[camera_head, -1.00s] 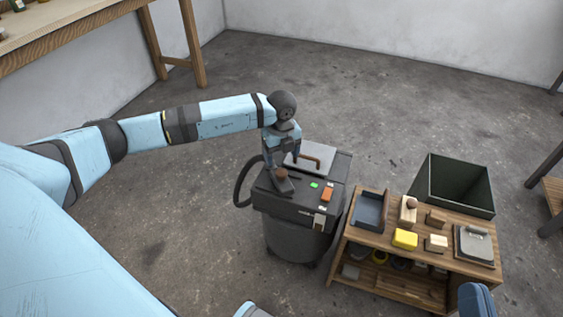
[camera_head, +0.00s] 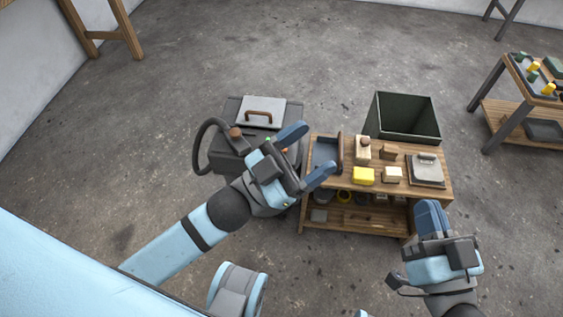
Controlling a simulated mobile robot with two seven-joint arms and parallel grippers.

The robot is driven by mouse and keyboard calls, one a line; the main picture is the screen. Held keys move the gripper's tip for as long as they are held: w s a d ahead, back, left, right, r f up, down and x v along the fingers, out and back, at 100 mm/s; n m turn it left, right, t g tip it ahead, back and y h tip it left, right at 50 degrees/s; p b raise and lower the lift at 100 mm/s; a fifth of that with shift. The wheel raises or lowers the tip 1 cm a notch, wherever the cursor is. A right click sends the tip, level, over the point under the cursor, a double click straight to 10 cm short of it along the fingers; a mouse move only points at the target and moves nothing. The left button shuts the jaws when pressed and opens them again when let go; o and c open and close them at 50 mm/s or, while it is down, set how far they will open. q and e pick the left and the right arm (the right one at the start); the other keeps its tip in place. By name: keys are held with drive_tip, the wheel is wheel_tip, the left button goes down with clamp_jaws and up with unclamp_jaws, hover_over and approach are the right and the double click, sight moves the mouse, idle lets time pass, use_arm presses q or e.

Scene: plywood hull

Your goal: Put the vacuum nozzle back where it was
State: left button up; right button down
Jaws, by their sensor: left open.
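The dark vacuum (camera_head: 228,112) stands on the floor left of the low wooden bench, with its black hose (camera_head: 202,150) looping out on its left side. The nozzle, a dark piece with a round brown knob (camera_head: 236,133), lies on top of the vacuum at the left; my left gripper and arm hide part of the vacuum around it. My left gripper (camera_head: 316,148) is open and empty, its fingers spread over the vacuum's right side and the bench's left end. My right gripper (camera_head: 432,215) is in front of the bench, its fingers together and nothing seen between them.
The bench (camera_head: 440,187) carries a dark tray (camera_head: 326,152), a yellow block (camera_head: 363,176), wooden blocks (camera_head: 388,153) and a grey plate with a handle (camera_head: 425,170). A dark open bin (camera_head: 403,118) stands behind it. Another table (camera_head: 540,100) is at far right. The floor on the left is clear.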

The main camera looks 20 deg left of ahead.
use_arm(q)
drive_tip(key=s+a+n+y, duration=0.1)
drive_tip(key=n+y, duration=0.1)
drive_tip(key=a+f+n+y, duration=0.1)
drive_tip(key=n+y, duration=0.1)
drive_tip(key=s+a+f+n+y, duration=0.1)
drive_tip(key=n+y, duration=0.1)
drive_tip(key=n, duration=0.1)
drive_tip(key=shift+s+a+f+y, duration=0.2)
drive_tip(key=shift+s+a+y, duration=0.05)
drive_tip(key=shift+s+y, duration=0.1)
